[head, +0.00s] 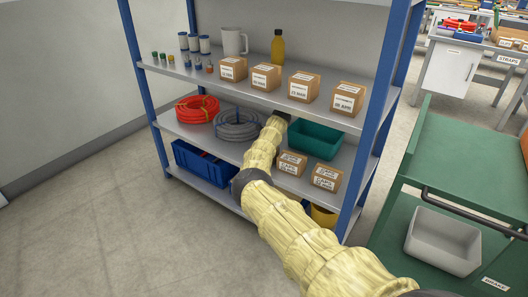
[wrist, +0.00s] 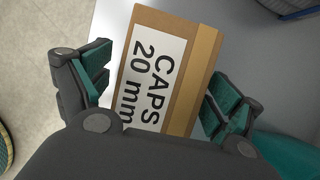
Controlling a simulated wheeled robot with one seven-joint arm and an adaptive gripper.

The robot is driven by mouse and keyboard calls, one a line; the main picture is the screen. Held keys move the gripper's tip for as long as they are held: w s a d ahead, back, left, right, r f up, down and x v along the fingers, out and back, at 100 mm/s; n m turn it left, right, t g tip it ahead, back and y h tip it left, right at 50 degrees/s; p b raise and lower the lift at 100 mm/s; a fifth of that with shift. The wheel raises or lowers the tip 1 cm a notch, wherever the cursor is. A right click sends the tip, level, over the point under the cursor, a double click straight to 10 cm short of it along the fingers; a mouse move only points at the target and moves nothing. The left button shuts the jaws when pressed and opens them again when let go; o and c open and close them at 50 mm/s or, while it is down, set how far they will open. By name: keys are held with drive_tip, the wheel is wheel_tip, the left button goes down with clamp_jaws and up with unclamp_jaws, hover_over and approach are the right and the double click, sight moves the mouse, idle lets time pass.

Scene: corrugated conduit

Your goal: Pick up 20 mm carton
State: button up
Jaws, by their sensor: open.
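A brown carton (wrist: 206,62) with a white label reading "CAPS 20 mm" fills the middle of the wrist view. My gripper (wrist: 160,86) is open, with one finger on each side of the carton. A narrow gap shows between each finger and the carton, and the near end of the carton is hidden by the gripper body. In the head view, two small cartons with caps labels, a left one (head: 291,162) and a right one (head: 326,177), stand on the middle shelf. Their sizes are too small to read. My arm reaches in beside them; its fingers cannot be made out there.
A teal bin (head: 315,138) stands behind the caps cartons. Grey conduit (head: 237,123) and red conduit (head: 197,108) coils lie to the left. Several cartons (head: 266,77) line the shelf above. A blue crate (head: 203,163) sits below. A green cart (head: 470,155) stands at right.

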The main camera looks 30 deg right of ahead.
drive_tip(key=shift+c, duration=0.4)
drive_tip(key=c, duration=1.1)
